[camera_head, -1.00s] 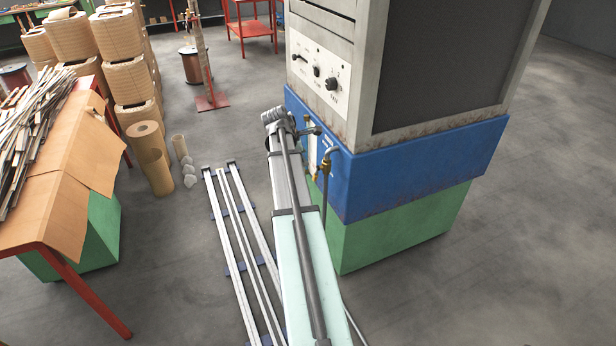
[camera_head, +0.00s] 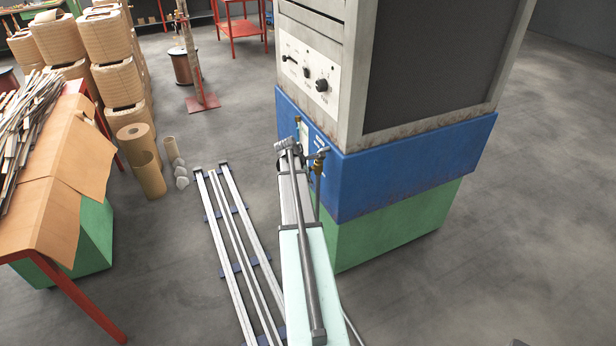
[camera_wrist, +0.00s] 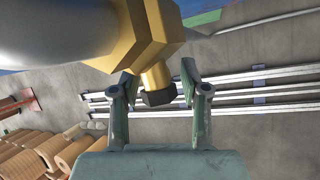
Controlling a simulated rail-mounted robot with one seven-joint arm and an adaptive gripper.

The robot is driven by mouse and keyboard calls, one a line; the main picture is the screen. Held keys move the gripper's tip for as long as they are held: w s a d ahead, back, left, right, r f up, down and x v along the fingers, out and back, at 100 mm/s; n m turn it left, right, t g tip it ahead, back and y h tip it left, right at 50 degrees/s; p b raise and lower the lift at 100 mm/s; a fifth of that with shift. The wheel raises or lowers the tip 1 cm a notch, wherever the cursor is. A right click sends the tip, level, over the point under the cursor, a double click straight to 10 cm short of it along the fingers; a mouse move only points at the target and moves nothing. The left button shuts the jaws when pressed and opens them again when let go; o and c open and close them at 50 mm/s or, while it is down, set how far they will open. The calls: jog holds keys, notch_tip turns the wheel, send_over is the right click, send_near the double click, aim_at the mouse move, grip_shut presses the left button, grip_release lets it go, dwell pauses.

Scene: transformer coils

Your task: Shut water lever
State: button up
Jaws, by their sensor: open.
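A brass water valve (camera_head: 317,168) on a grey pipe stands out from the blue part of the tall cabinet. In the wrist view its brass body (camera_wrist: 140,35) fills the top middle, with a grey pipe (camera_wrist: 50,25) at upper left. A brass stem with a dark end (camera_wrist: 158,97) points down between the fingers of my gripper (camera_wrist: 158,80). The gripper is open, one finger on each side of the stem, with visible gaps and nothing held. I cannot make out a separate lever handle. In the head view my arm's end partly hides the valve area.
The cabinet (camera_head: 400,165) stands close on the right of my arm. Metal rails (camera_head: 235,250) lie on the floor to the left. Cardboard tubes (camera_head: 148,175), stacked coils (camera_head: 112,60) and a red-legged table (camera_head: 50,200) are farther left. Floor right of the cabinet is clear.

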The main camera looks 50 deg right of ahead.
jog(key=shift+d+f, duration=0.35)
jog(key=shift+f, duration=0.15)
grip_shut()
jog(key=shift+a, duration=0.1)
